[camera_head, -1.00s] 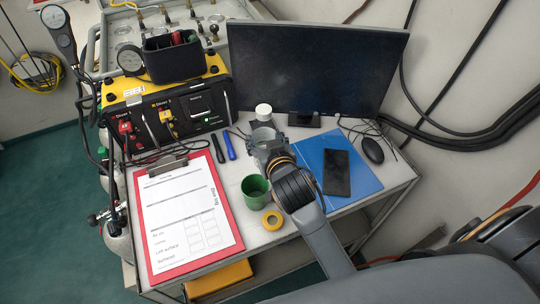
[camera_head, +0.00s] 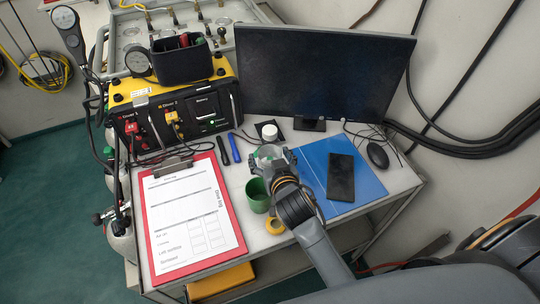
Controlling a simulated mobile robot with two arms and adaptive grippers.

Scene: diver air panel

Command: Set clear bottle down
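The clear bottle shows mainly as its white cap (camera_head: 270,132), with a pale see-through body below it. It stands upright at the back middle of the table, just left of the monitor's foot. My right gripper (camera_head: 271,156) is at the bottle, its fingers on either side of the clear body. The wrist and fingers hide the lower bottle and its base, so contact with the table does not show. Whether the fingers press on the bottle is unclear. My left gripper is not in view.
A green cup (camera_head: 257,196) and yellow tape roll (camera_head: 274,226) are close left of my forearm. A blue folder (camera_head: 365,190) with a black phone (camera_head: 341,177) lies right. A red clipboard (camera_head: 240,240) fills the left. The monitor (camera_head: 322,75) stands behind.

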